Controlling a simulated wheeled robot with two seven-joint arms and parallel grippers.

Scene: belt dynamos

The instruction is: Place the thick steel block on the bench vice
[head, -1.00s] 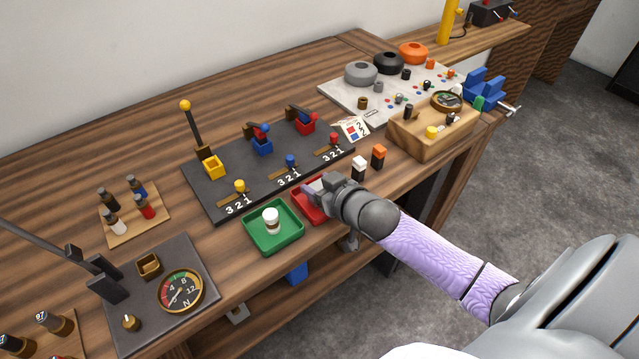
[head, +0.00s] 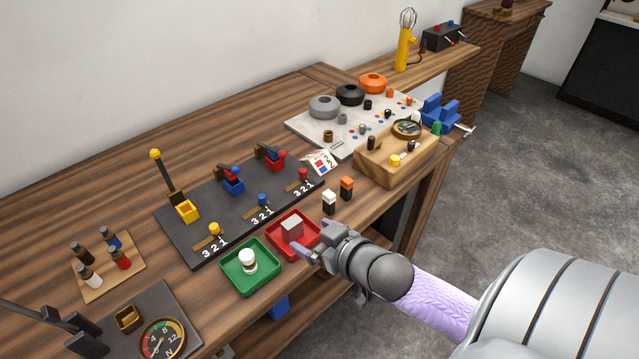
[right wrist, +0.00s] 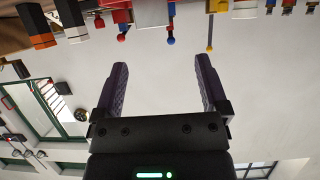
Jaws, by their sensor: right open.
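The thick steel block (head: 292,228) is a plain grey cube in the red tray (head: 273,245) near the bench's front edge. My right gripper (head: 316,242) is open and empty at the right side of the red tray, beside the block and apart from it. In the right wrist view the open fingers (right wrist: 160,70) have nothing between them. The bench vice (head: 438,113) is blue with a metal handle, at the bench's far right end. Its jaws look empty. My left gripper is not in view.
A green tray (head: 250,268) with a white-capped jar stands left of the red tray. White (head: 329,202) and orange (head: 347,188) topped blocks stand behind my gripper. A wooden gauge box (head: 398,160) sits before the vice. A lever panel (head: 240,205) lies behind the trays.

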